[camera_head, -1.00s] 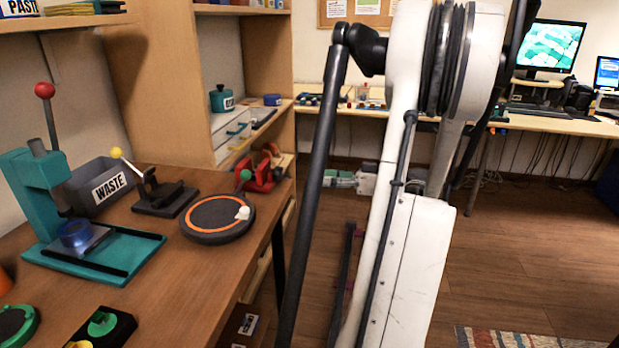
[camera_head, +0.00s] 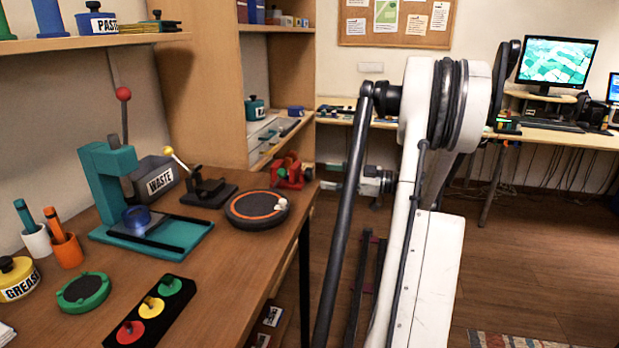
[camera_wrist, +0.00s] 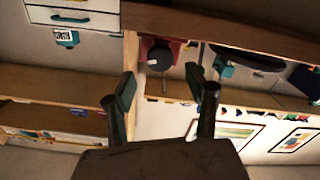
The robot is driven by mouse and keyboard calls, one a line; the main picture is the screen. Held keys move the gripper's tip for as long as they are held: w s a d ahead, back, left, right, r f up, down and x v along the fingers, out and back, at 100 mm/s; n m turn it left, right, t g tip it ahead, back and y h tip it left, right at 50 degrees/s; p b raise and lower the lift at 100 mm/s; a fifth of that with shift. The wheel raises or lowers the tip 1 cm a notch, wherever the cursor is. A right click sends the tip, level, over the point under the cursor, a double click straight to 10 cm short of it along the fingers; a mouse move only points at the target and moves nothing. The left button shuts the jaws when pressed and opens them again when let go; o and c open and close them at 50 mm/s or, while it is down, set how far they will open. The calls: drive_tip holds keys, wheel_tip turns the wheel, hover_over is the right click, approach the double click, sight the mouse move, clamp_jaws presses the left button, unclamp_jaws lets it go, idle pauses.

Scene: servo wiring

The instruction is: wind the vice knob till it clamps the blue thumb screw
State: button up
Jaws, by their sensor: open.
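The red vice (camera_head: 288,172) stands at the far right corner of the wooden bench, with a small green part on its left. In the wrist view, its red body (camera_wrist: 176,46) and dark round knob (camera_wrist: 158,56) with a pale mark show on the bench edge. I cannot make out the blue thumb screw in or near the vice. My gripper (camera_head: 325,177) is just right of the vice, partly behind my arm, fingers pointing left. In the wrist view my gripper (camera_wrist: 160,76) is open and empty, its fingers apart, the knob showing beyond the gap.
A round black pad with an orange ring (camera_head: 256,209) lies in front of the vice. A black toggle clamp (camera_head: 208,190), grey waste bin (camera_head: 157,181) and teal press (camera_head: 113,180) stand farther left. A shelf unit (camera_head: 204,85) rises behind.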

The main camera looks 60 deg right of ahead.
sight(312, 174)
drive_tip(key=b+x, duration=0.1)
drive_tip(key=x, duration=0.5)
drive_tip(key=shift+w+a, duration=0.15)
drive_tip(key=shift+w, duration=0.15)
drive_tip(key=shift+c, duration=0.4)
drive_tip(key=c, duration=1.1)
